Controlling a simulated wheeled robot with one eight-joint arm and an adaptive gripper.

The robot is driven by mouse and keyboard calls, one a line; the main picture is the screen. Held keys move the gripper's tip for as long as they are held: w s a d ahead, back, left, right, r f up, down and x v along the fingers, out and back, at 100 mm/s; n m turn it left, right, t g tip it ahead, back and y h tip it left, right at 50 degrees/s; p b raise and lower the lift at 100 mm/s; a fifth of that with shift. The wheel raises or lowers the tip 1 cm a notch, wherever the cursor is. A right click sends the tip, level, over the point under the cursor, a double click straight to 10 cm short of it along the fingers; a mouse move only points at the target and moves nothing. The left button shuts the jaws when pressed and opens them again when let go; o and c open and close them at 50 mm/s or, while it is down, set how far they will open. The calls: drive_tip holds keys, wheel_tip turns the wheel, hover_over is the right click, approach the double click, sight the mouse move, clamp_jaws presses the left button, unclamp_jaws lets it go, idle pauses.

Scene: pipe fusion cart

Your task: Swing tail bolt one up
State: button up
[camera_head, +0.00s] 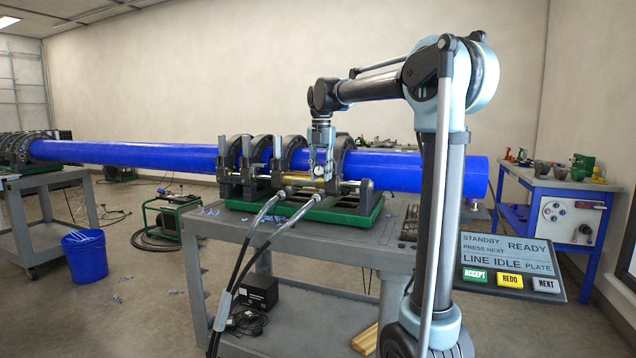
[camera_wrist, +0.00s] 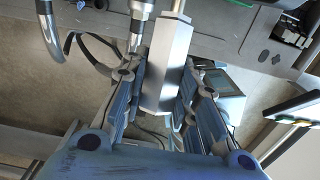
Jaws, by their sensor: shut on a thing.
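My gripper (camera_wrist: 160,100) is shut on a grey six-sided bolt head (camera_wrist: 168,62) on a thin rod, which I take to be tail bolt one. The head sits between the two fingers, and the rod runs out toward the top of the wrist view. In the head view, my gripper (camera_head: 323,172) points down at the right part of the clamp machine (camera_head: 270,178), in front of the blue pipe (camera_head: 400,168). The held bolt is too hidden there to make out. Several grey upright posts (camera_head: 278,148) stand along the machine's front to the left.
The machine's green base (camera_head: 330,215) rests on a grey cart (camera_head: 300,242). Two black hoses (camera_head: 244,262) hang from its front. A button panel (camera_head: 510,265) is at the right, and a blue workbench (camera_head: 560,205) stands behind it. A blue bucket (camera_head: 85,262) is on the left floor.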

drive_tip(key=shift+w+r, duration=0.1)
drive_tip(key=shift+r, duration=0.15)
drive_tip(key=shift+w+d+r, duration=0.1)
drive_tip(key=shift+w+r, duration=0.2)
drive_tip(key=shift+r, duration=0.25)
drive_tip(key=shift+w+d+r, duration=0.1)
drive_tip(key=shift+w+r, duration=0.15)
drive_tip(key=shift+r, duration=0.25)
drive_tip(key=shift+w+d+r, duration=0.1)
drive_tip(key=shift+w+r, duration=0.15)
drive_tip(key=shift+r, duration=0.15)
drive_tip(key=shift+w+d+r, duration=0.15)
drive_tip(key=shift+w+r, duration=0.3)
drive_tip(key=shift+r, duration=0.1)
drive_tip(key=shift+w, duration=0.1)
drive_tip(key=shift+w+d+r, duration=0.35)
drive_tip(key=shift+w+r, duration=0.4)
